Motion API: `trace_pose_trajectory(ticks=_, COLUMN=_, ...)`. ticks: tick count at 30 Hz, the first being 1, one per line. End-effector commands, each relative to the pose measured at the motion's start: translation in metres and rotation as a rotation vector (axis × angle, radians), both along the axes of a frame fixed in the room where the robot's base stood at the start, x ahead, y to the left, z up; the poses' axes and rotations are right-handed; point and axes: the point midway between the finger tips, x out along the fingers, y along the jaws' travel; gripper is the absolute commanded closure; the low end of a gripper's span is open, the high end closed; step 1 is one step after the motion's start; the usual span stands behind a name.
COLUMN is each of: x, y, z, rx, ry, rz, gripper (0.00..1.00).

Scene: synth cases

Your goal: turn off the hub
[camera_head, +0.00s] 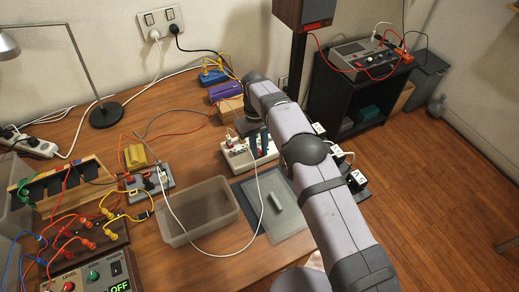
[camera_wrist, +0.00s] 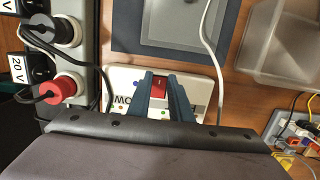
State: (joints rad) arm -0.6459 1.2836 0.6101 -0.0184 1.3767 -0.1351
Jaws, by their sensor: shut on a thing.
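The hub is a white box (camera_head: 237,157) on the wooden table, with a row of small coloured spots on its face; it also shows under my fingers in the wrist view (camera_wrist: 122,86). A red switch (camera_wrist: 159,88) sits on its face, between my fingertips. My gripper (camera_head: 264,143), with dark blue fingers, reaches down onto the hub. In the wrist view my gripper (camera_wrist: 163,92) is shut on the red switch. The fingers cover part of the hub and its lettering. I cannot tell the switch's position.
A white cable (camera_head: 178,222) loops from the hub past a clear bin (camera_head: 168,236). A grey mat (camera_head: 295,225) lies in front. Plugs, including a red one (camera_wrist: 67,89), stand close beside the hub. A panel reading OFF (camera_head: 120,288) is at the lower left.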

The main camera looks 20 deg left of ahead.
Motion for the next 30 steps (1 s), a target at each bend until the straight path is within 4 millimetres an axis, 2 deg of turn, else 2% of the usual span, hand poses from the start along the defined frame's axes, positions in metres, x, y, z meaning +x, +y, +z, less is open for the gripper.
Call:
trace_pose_trajectory(ticks=1, x=0.001, y=0.001, z=0.001, rx=0.004, ry=-0.006, rz=0.000, gripper=1.00)
trace_pose_trajectory(ticks=2, x=0.001, y=0.001, z=0.001, rx=0.004, ry=-0.006, rz=0.000, gripper=0.77)
trace_pose_trajectory(ticks=3, x=0.001, y=0.001, z=0.002, rx=0.004, ry=-0.005, rz=0.000, gripper=0.67)
trace_pose_trajectory(ticks=4, x=0.001, y=0.001, z=0.002, rx=0.004, ry=-0.005, rz=0.000, gripper=0.62)
trace_pose_trajectory(ticks=17, x=0.001, y=0.001, z=0.006, rx=0.002, ry=-0.002, rz=0.000, gripper=0.62)
trace_pose_trajectory(ticks=30, x=0.006, y=0.006, z=0.058, rx=0.003, ry=-0.003, rz=0.000, gripper=0.62)
